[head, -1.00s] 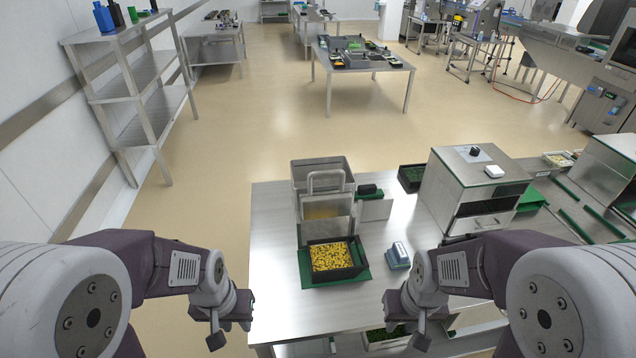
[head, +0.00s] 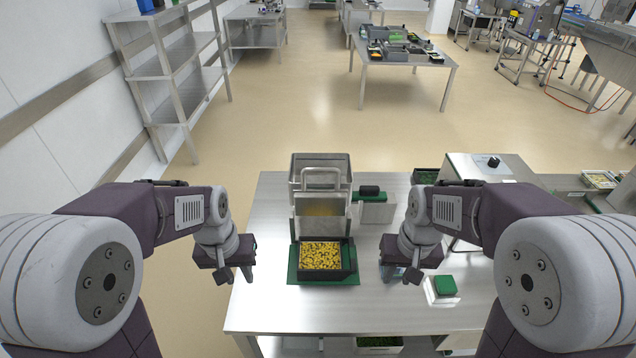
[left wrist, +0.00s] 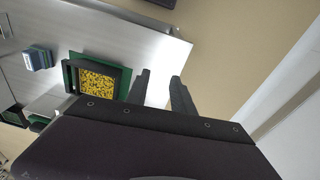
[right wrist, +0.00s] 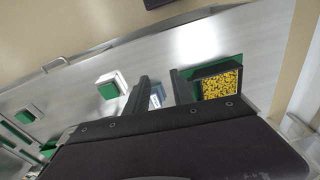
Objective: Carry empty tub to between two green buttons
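A black tub (head: 353,262) full of yellow pieces sits on a green mat (head: 295,268) on the steel table. It also shows in the left wrist view (left wrist: 121,84) and the right wrist view (right wrist: 199,90). I see no tub that is clearly empty. One green button (head: 445,286) on a white base is at the table's right; the right wrist view shows it (right wrist: 108,90) and a second green button (right wrist: 27,115). My left gripper (head: 228,273) is open and empty, left of the tub. My right gripper (head: 400,273) is open and empty, between tub and button, hiding part of a blue-grey object (right wrist: 157,94).
A steel hopper-like holder (head: 320,175) with a handled plate stands behind the tub. A steel cabinet (head: 480,165) is partly hidden by my right arm. The table's front is clear.

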